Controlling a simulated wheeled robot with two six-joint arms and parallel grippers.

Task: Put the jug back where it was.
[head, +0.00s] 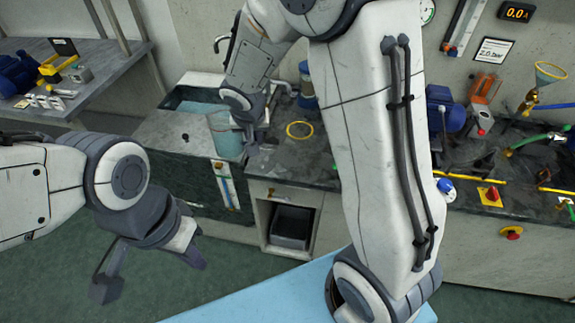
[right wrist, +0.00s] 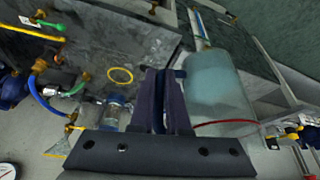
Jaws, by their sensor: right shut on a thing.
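The jug (head: 227,143) is a translucent cylinder with pale blue-green contents. It looks roughly upright at the right end of the sink in the head view and shows large in the right wrist view (right wrist: 215,85). My right gripper (head: 248,136) is at the jug's right side. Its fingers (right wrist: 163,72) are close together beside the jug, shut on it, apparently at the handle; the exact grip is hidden. A yellow ring (head: 299,131) lies flat and empty on the dark counter right of the jug. My left gripper (head: 152,278) is open and empty, low at the left.
The sink (head: 170,128) holds blue water. A blue-capped clear container (head: 306,88) stands behind the ring. Pipes, a blue pump (head: 441,108) and a red valve knob (head: 492,194) crowd the right counter. A side table (head: 95,75) with small parts stands at the left.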

